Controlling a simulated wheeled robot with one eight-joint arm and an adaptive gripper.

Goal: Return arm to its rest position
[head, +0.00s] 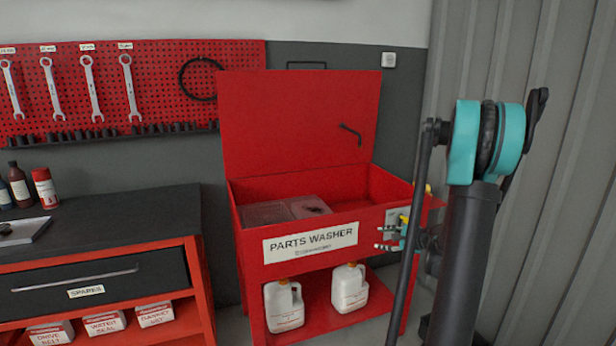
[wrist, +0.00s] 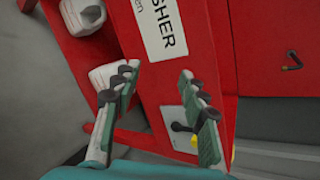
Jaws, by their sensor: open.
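My gripper (head: 382,238) is at the right end of the red parts washer's (head: 290,262) front, partly behind my dark arm link. In the wrist view my gripper (wrist: 158,76) has its two green-padded fingers spread apart with nothing held between them. Past them are the washer's red front and white label (wrist: 156,32). A grey plate (wrist: 170,119) with a black lever (wrist: 181,127) and a bit of yellow shows between and behind the fingers. I cannot tell whether a finger touches it. My arm stands upright at the right of the head view.
White jugs (head: 284,306) (head: 350,289) stand on the washer's lower shelf. Its red lid (head: 300,120) is raised. A dark-topped bench (head: 120,218) with bottles and a tray is at left, below a red tool board (head: 165,90). A grey corrugated wall (head: 570,200) is close at right.

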